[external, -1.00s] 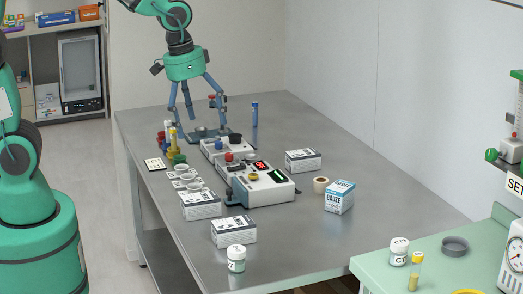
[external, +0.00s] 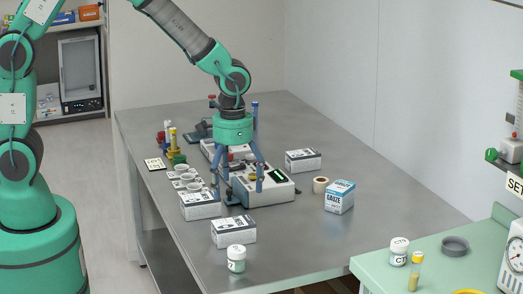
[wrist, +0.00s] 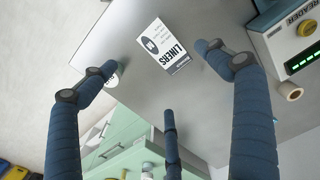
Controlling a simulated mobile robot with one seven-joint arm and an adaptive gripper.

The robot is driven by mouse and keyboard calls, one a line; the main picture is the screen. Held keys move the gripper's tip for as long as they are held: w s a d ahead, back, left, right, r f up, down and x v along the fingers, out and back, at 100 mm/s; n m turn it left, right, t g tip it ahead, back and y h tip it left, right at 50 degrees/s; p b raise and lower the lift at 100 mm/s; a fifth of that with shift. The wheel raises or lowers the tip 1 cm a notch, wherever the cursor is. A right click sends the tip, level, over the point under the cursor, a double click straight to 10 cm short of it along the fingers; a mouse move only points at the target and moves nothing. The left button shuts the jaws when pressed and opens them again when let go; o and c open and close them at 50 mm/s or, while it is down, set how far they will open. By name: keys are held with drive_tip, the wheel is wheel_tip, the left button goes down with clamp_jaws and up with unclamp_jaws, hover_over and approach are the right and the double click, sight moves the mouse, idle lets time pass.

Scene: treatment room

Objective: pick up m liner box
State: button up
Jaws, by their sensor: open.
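A white box printed LINERS (wrist: 163,45) lies on the metal table in the wrist view, between the fingertips as seen from above. My gripper (external: 240,184) has blue fingers spread open and empty, above the reader device and behind that box. In the wrist view the open fingers of my gripper (wrist: 160,78) frame the box without touching it.
Similar white boxes (external: 200,206) (external: 303,160) lie nearby. The reader device (external: 265,187), a gauze box (external: 340,197), a tape roll (external: 320,185) and a lidded jar (external: 236,259) stand around. The table's right front part is clear. A green side table (external: 436,270) adjoins.

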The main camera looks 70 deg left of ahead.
sight(235, 224)
drive_tip(key=shift+f+b, duration=0.9)
drive_tip(key=shift+f, duration=3.4)
drive_tip(key=shift+f, duration=0.1)
drive_tip(key=shift+a+f+b, duration=0.15)
drive_tip(key=shift+f+b, duration=0.8)
drive_tip(key=shift+f, duration=1.55)
drive_tip(key=c, duration=1.4)
drive_tip(key=shift+c, duration=0.2)
drive_tip(key=shift+w+r, duration=0.1)
drive_tip(key=shift+r, duration=0.1)
